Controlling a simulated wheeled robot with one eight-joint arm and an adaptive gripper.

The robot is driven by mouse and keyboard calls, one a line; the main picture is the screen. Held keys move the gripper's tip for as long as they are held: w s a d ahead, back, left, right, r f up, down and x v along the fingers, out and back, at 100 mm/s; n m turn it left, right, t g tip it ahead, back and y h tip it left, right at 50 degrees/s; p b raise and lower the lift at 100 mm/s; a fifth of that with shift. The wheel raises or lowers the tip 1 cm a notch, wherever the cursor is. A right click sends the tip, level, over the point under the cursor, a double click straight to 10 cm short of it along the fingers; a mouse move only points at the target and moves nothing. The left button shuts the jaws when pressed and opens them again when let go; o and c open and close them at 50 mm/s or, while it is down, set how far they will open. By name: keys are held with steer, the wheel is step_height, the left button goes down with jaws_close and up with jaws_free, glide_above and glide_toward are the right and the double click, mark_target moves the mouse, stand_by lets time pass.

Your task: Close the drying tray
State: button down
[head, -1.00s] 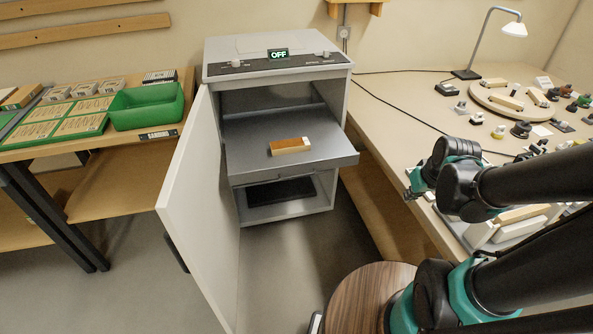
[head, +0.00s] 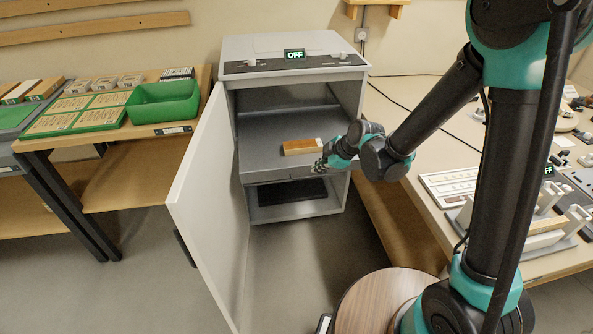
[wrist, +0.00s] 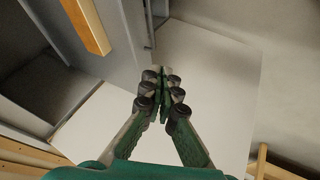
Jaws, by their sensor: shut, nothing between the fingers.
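The drying tray (head: 265,152) is a flat grey shelf in the open white cabinet (head: 293,82), standing out of its front. A wooden block (head: 302,146) with a pale end lies on it; the block also shows in the wrist view (wrist: 88,25). My gripper (head: 325,165) is shut and empty at the right part of the tray's front edge, hiding that corner. I cannot tell whether it touches the tray. In the wrist view my fingertips (wrist: 161,85) are together, with the grey tray (wrist: 118,62) up and to the left.
The cabinet's white door (head: 208,205) is swung open toward the front left. A lower compartment with a dark mat (head: 290,192) lies under the tray. A bench with a green bin (head: 163,103) is at left, a workbench (head: 400,110) at right. Floor in front is clear.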

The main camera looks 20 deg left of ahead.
mark_target(283, 130)
steer(key=shift+n, duration=0.5)
steer(key=x, duration=0.4)
steer(key=w+a+r+x, duration=0.1)
steer(key=x, duration=0.3)
steer(key=a+x, duration=0.1)
steer(key=x, duration=0.3)
steer(key=shift+w+a+r, duration=0.1)
steer(key=shift+w+a, duration=0.1)
steer(key=shift+a, duration=0.1)
steer(key=shift+w+a, duration=0.3)
steer(key=shift+w, duration=0.2)
steer(key=w+a, duration=0.5)
steer(key=w, duration=0.3)
steer(key=w+a, duration=0.5)
steer(key=w, duration=0.3)
steer(key=w+a, duration=0.5)
steer(key=w, duration=0.3)
steer(key=shift+w+r, duration=0.1)
steer(key=shift+w, duration=0.15)
